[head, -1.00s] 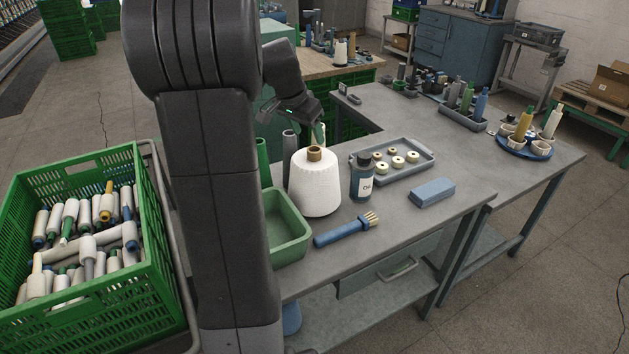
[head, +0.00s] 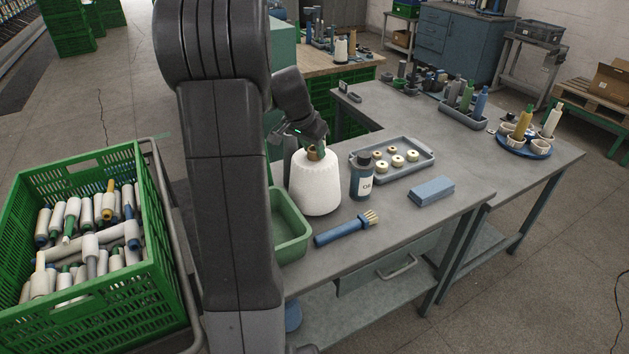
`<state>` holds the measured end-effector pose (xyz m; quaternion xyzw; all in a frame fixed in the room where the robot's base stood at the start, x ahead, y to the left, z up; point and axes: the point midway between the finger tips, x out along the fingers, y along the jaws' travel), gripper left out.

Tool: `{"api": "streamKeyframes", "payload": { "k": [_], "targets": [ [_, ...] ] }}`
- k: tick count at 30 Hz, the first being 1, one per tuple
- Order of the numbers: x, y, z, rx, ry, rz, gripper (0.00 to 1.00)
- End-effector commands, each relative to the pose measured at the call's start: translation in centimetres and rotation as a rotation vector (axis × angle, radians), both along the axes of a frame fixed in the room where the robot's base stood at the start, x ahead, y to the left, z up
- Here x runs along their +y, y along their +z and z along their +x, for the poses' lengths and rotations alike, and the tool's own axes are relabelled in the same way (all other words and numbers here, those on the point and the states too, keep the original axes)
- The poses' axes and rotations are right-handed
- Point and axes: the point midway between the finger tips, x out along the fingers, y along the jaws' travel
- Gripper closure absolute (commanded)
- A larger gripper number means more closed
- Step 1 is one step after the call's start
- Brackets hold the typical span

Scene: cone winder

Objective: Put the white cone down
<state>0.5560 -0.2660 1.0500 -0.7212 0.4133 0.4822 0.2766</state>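The white cone (head: 315,187) stands upright on the grey table, with its brown tube end (head: 315,153) showing at the top. My gripper (head: 317,144) is at the cone's top, just behind and above the tube end. Its fingers are small, dark and partly hidden, so I cannot tell whether they touch or close on the tube.
A green tray (head: 291,225) is at the cone's left front. A dark bottle (head: 361,178) stands close on its right, and a blue-handled brush (head: 342,230) lies in front. A grey tray (head: 425,158) of small spools and a blue block (head: 432,190) are farther right.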

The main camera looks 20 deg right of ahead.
Motion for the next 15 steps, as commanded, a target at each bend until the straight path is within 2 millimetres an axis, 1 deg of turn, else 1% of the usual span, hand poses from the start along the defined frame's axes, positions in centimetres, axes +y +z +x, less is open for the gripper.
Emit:
{"api": "streamKeyframes", "payload": {
  "k": [1, 3, 4, 15],
  "targets": [
    [0.01, 0.02, 0.0, 0.0, 0.0, 0.0, 0.85],
    [0.01, 0.02, 0.0, 0.0, 0.0, 0.0, 0.99],
    [0.01, 0.02, 0.0, 0.0, 0.0, 0.0, 1.0],
    [0.01, 0.04, 0.01, 0.0, 0.0, 0.0, 1.0]
  ]
}}
